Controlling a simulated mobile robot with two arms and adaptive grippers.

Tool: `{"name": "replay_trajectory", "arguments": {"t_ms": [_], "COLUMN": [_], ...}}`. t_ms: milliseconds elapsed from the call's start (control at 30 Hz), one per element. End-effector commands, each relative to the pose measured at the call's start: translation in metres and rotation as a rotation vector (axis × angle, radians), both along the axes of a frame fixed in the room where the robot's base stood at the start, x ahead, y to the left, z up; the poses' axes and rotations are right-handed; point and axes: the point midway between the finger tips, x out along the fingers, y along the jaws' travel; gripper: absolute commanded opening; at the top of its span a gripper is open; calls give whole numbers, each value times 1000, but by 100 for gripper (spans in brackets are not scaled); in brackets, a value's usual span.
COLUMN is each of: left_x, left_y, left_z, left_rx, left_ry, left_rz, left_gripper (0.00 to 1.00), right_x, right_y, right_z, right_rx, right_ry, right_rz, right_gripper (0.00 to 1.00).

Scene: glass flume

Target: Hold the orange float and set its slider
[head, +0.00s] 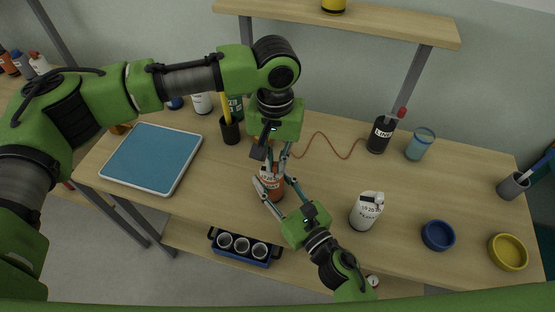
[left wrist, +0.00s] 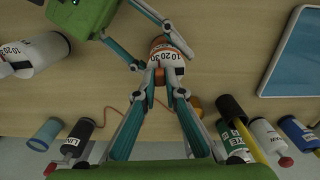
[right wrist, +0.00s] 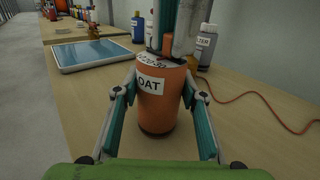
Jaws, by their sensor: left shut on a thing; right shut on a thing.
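The orange float (head: 274,188) stands upright on the wooden table; its white label shows in the right wrist view (right wrist: 150,86). My right gripper (head: 270,188) is shut on the float's body, one finger on each side. My left gripper (left wrist: 160,72) comes down from above and is shut at the float's top, beside the scale marked 10 20 30 (left wrist: 166,55). The slider is mostly hidden between the left fingertips; a small orange-red piece shows there. Its exact setting on the scale cannot be told.
A white float (head: 364,212) stands to the right, with blue (head: 438,236) and yellow (head: 508,252) bowls beyond. A dark bottle (head: 380,136) with a red cord is behind. A blue-topped tray (head: 152,157) lies left, near a black pen cup (head: 230,130).

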Motion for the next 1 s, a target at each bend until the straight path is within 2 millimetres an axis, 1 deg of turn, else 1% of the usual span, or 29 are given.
{"name": "replay_trajectory", "arguments": {"t_ms": [100,200,433,467,500,533,867,1000], "left_x": [5,7,8,8,8,8,7,7], "left_y": [17,26,27,27,27,27,26,25], "left_z": [0,0,0,0,0,0,1,12], "left_rx": [0,2,4,5,5,5,3,0], "left_ry": [0,0,-3,-3,-3,-3,-2,-3], "left_rz": [6,4,3,4,4,4,2,2], "left_gripper": [0,0,0,13,23,28,28,28], "right_x": [0,0,0,0,0,0,0,0], "right_y": [0,0,-1,-1,-1,-1,-1,0], "right_z": [-1,-1,-1,-1,-1,-1,-1,-1], "right_rx": [-1,-1,-1,-1,-1,-1,-1,-1], "right_ry": [1,1,2,2,2,2,2,2], "right_rz": [-1,-1,-2,-3,-3,-3,-1,0], "right_gripper": [14,14,14,14,14,14,14,14]}}
